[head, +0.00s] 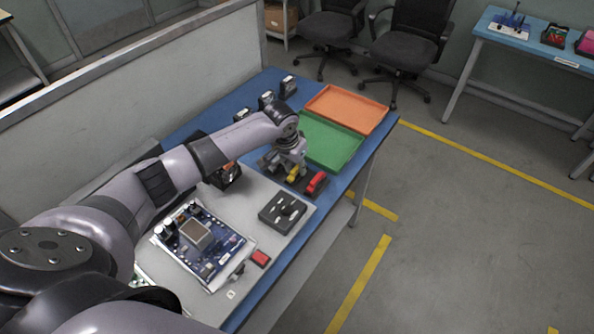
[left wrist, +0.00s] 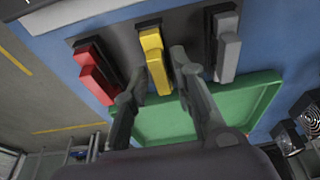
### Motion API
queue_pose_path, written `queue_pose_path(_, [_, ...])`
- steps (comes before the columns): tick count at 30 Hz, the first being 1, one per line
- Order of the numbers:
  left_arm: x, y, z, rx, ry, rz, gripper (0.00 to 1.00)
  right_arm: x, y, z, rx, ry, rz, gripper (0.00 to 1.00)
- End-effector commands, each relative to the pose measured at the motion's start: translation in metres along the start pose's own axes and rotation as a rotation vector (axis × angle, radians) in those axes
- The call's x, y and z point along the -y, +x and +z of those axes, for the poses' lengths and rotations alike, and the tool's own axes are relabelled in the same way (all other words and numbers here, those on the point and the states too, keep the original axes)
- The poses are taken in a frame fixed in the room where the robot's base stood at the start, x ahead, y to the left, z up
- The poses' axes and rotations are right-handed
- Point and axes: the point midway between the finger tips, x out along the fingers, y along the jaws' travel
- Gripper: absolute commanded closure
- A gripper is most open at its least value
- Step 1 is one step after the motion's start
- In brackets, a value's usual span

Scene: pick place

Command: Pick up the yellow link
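The yellow link (head: 294,173) sits in a dark holder on the blue table, between a red link (head: 317,182) and a grey link. In the left wrist view the yellow link (left wrist: 152,45) stands in the middle slot, with the red link (left wrist: 93,68) to its left and the grey link (left wrist: 227,50) to its right. My left gripper (head: 297,163) is right over the holder. In the left wrist view its fingers (left wrist: 158,66) are apart, on either side of the yellow link's near end, with no clear contact. My right gripper is out of view.
A green tray (head: 343,150) and an orange tray (head: 345,109) lie beyond the holder. A circuit board (head: 225,257), a black box of small parts (head: 270,222) and a small red block (head: 261,258) lie on the nearer grey surface. A low wall (head: 120,88) runs along the left.

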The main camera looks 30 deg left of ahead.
Motion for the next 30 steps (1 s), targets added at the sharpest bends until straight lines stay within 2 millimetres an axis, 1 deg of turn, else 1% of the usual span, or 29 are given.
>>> queue_pose_path(1, [0.000, 0.000, 0.000, 0.000, 0.000, 0.000, 0.81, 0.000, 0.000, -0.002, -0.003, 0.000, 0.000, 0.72])
queue_pose_path(9, [0.000, 0.000, 0.000, 0.000, 0.000, 0.000, 0.99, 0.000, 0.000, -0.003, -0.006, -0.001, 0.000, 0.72])
queue_pose_path(10, [0.000, 0.000, 0.000, 0.000, 0.000, 0.000, 1.00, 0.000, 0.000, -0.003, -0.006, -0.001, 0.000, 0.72])
queue_pose_path(23, [0.000, -0.003, -0.001, -0.001, -0.001, 0.000, 1.00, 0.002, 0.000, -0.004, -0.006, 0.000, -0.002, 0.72])
queue_pose_path(26, [0.001, -0.009, -0.004, -0.003, -0.001, 0.000, 1.00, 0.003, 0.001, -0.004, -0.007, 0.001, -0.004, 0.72])
queue_pose_path(30, [0.001, -0.026, -0.008, -0.004, -0.001, -0.001, 1.00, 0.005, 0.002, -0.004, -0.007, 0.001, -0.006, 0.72])
